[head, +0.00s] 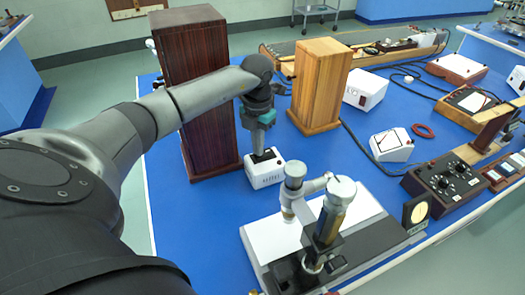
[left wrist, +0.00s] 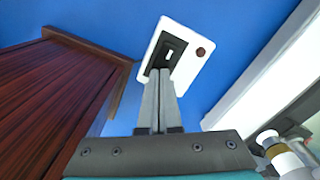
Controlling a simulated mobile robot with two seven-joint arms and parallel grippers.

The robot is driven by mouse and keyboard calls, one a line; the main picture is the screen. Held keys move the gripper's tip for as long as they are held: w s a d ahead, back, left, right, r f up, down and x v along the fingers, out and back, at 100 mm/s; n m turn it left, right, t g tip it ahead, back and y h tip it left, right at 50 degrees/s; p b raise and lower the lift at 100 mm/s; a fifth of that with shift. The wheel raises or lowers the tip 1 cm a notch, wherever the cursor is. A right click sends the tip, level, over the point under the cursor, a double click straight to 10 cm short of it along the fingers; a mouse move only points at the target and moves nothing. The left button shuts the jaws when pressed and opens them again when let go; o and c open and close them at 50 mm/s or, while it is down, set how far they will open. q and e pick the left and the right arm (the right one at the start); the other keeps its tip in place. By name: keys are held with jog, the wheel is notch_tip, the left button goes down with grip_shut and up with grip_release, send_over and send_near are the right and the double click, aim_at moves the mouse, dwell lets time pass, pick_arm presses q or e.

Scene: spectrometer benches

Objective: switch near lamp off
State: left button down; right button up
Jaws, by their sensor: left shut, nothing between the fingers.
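A small white switch box (head: 264,175) stands on the blue bench in front of the tall dark red-brown wooden box. In the left wrist view the white box (left wrist: 190,40) shows a black switch plate (left wrist: 172,48) and a dark red round spot. My left gripper (head: 263,154) points down over the box, its fingers together and empty. In the left wrist view the fingertips (left wrist: 160,72) are at the lower edge of the switch plate. Whether they touch it cannot be told. The switch position is unclear. My right gripper is out of view.
The dark wooden box (head: 190,100) stands close to the left of my gripper. A lighter wooden box (head: 318,88) stands behind. A microscope-like instrument (head: 325,215) on a white and black base is in front right. Another white box (head: 391,146) lies farther right.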

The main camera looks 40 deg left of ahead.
pick_arm(q)
notch_tip(320, 180, up, 7)
jog(key=p, duration=0.5)
jog(key=shift+f, duration=0.2)
dwell(0.4)
